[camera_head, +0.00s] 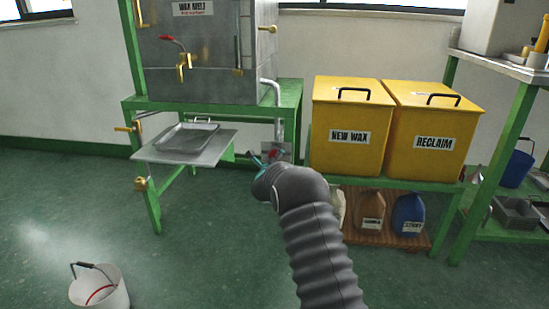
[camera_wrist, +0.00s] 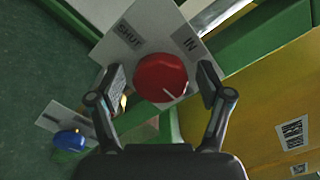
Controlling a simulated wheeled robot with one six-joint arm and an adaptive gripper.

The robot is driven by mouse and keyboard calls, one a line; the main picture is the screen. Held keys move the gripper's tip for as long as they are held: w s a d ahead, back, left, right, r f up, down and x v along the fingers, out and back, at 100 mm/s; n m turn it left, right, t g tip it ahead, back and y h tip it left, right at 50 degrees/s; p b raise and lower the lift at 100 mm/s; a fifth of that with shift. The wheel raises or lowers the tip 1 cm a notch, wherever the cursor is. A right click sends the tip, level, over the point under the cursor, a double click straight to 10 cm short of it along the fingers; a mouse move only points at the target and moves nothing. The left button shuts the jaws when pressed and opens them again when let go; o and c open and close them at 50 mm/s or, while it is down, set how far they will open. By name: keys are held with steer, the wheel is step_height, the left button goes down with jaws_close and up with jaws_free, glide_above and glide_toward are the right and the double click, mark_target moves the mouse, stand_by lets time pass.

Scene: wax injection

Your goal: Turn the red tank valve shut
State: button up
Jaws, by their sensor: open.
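In the wrist view a round red valve knob (camera_wrist: 161,77) with a short white pointer line sits on a pale plate (camera_wrist: 135,30) labelled SHUT and IN. The white line points toward the lower right, not at either label. My gripper (camera_wrist: 161,83) is open, with one finger on each side of the red knob. Small gaps seem to show between knob and fingers; I cannot tell whether they touch. In the head view my arm covers most of the valve area beside the tank stand, and the red knob is too small to make out clearly.
A blue knob (camera_wrist: 69,140) sits on another labelled plate at lower left. The grey wax tank (camera_head: 205,75) stands on a green frame, with a metal tray (camera_head: 187,137) in front. Yellow NEW WAX (camera_head: 347,105) and RECLAIM (camera_head: 427,120) bins stand close on the right. A white bucket (camera_head: 99,290) is on the floor.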

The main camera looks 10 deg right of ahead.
steer(key=shift+c, duration=0.3)
steer(key=c, duration=1.1)
